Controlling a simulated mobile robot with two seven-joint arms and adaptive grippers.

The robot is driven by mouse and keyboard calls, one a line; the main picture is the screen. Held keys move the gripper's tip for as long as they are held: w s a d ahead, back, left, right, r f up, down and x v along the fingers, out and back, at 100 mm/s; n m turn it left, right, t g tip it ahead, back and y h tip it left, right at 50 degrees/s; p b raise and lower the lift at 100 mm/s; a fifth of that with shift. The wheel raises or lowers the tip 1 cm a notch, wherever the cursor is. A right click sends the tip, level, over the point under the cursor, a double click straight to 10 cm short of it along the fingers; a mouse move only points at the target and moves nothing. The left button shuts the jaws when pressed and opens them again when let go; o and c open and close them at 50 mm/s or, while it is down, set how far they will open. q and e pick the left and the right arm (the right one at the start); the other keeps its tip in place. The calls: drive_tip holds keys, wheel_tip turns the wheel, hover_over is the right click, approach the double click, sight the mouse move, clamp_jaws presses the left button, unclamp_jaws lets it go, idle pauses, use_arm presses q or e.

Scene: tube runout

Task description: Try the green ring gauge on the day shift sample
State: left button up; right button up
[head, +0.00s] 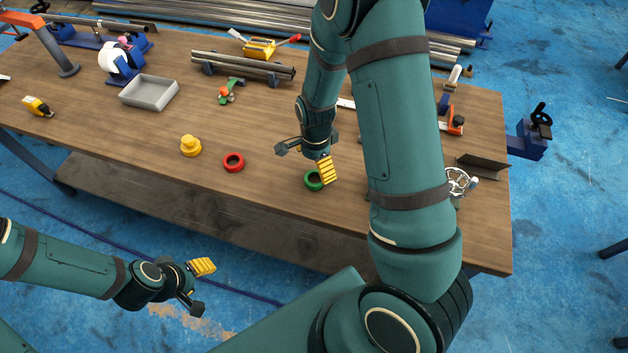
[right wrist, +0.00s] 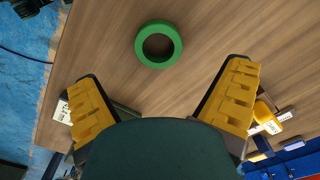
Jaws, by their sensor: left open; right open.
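The green ring gauge (head: 309,186) lies flat on the wooden table near its front edge. It also shows in the right wrist view (right wrist: 142,36), beyond and between my open fingers. My right gripper (head: 306,160) is open and empty, close to the ring. Its yellow-padded fingers also show in the right wrist view (right wrist: 160,85). My left gripper (head: 199,286) is open and empty, in front of the table. Metal tubes (head: 245,64) lie on dark supports at the back of the table. I cannot tell which tube is the day shift sample.
A red ring (head: 234,168) and a yellow stepped piece (head: 191,151) lie left of the green ring. My right arm hides part of the table's right side.

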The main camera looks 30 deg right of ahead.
sight(316, 182)
drive_tip(key=shift+f+b, duration=0.45)
drive_tip(key=shift+f, duration=2.7)
drive_tip(key=shift+s, duration=0.1)
drive_tip(key=c, duration=1.3)
